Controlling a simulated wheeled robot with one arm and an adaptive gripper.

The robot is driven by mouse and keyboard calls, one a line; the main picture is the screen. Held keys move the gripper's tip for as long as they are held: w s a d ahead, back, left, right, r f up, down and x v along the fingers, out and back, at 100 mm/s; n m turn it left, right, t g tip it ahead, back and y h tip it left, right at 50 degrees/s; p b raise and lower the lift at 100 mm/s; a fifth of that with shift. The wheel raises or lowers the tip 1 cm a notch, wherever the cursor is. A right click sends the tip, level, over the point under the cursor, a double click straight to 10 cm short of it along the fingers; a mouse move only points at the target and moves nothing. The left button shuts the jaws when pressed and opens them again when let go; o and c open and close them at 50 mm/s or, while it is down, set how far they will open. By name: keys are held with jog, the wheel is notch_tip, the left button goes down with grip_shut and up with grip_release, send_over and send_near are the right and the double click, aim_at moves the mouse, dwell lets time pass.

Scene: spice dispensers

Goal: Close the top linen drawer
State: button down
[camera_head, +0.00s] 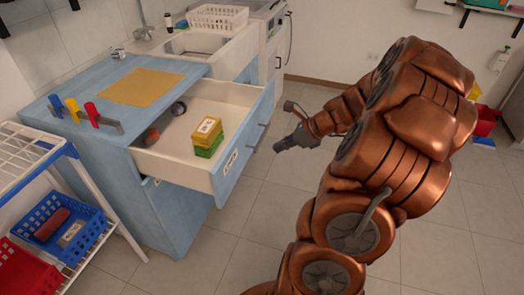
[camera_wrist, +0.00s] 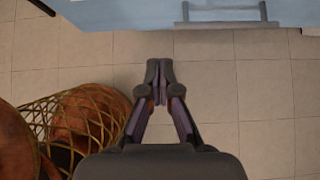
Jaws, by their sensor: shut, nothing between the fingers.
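The top drawer (camera_head: 172,159) of the blue cabinet (camera_head: 155,205) is pulled well out, with white inner walls and a blue front. Its front carries a grey bar handle (camera_head: 258,138). Inside lie a stack of yellow and green boxes (camera_head: 207,135) and two dark rounded items. My gripper (camera_head: 277,147) is shut and empty, a little to the right of the drawer front and apart from it. In the wrist view, my shut gripper (camera_wrist: 159,68) points toward a blue front with a grey handle (camera_wrist: 221,10) at the top edge, with floor between.
The cabinet top holds a tan mat (camera_head: 140,87) and several coloured-handled tools (camera_head: 85,112). A blue-and-white rack with baskets (camera_head: 62,228) stands at the left. A sink and a white basket (camera_head: 217,17) are behind. Tiled floor is clear before the drawer.

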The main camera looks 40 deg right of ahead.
aim_at(241, 157)
jog(key=shift+w+a+r+p+x, duration=0.15)
jog(key=shift+w+a+r+x, duration=0.15)
jog(key=shift+x, duration=1.75)
jog(key=shift+w+a+r+p+x, duration=0.15)
jog(key=shift+w+r+x, duration=0.2)
jog(key=shift+x, duration=1.7)
jog(key=shift+w+a+r+p+x, duration=0.2)
jog(key=shift+r+x, duration=0.15)
jog(key=shift+x, duration=1.7)
jog(key=shift+r, duration=0.1)
